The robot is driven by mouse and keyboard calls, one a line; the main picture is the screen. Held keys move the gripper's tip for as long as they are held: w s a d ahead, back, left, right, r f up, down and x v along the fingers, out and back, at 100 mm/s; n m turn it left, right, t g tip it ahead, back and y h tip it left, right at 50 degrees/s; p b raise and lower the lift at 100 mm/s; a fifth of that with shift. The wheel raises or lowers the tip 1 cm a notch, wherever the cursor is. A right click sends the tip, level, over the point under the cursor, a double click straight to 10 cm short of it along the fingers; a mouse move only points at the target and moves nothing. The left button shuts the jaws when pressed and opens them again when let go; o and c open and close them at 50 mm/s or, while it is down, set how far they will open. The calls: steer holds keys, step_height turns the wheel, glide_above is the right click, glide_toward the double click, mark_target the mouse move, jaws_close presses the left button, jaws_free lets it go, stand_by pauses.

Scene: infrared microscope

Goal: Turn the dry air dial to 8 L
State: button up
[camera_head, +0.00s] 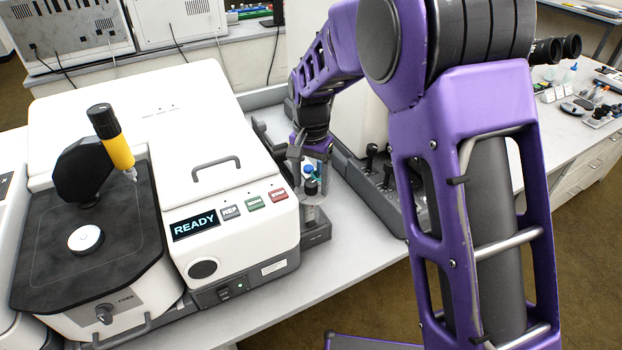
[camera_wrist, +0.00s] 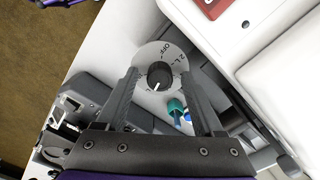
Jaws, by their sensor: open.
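The dry air dial (camera_wrist: 143,57) is a round grey plate with a black knob (camera_wrist: 160,73) at its centre, in the upper middle of the wrist view. "OFF" and "2 L" are readable on its upper right part; other marks are hidden or too small to read. A white line on the knob points toward the lower left, away from "OFF". My gripper (camera_wrist: 158,80) is open, with one finger on each side of the knob; I cannot tell whether they touch it. In the head view my gripper (camera_head: 311,165) points down over the small dial unit right of the white instrument.
The white instrument (camera_head: 215,130) with its "READY" display (camera_head: 194,224) stands close on the left. A dark microscope base with knobs (camera_head: 385,180) is close on the right. Teal and blue pieces (camera_wrist: 178,108) lie between my fingers. Bare table (camera_head: 345,245) shows in front.

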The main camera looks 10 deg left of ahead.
mark_target(311, 183)
steer(key=shift+r, duration=0.1)
step_height(311, 183, up, 17)
steer(key=shift+r, duration=0.15)
stand_by(0.4)
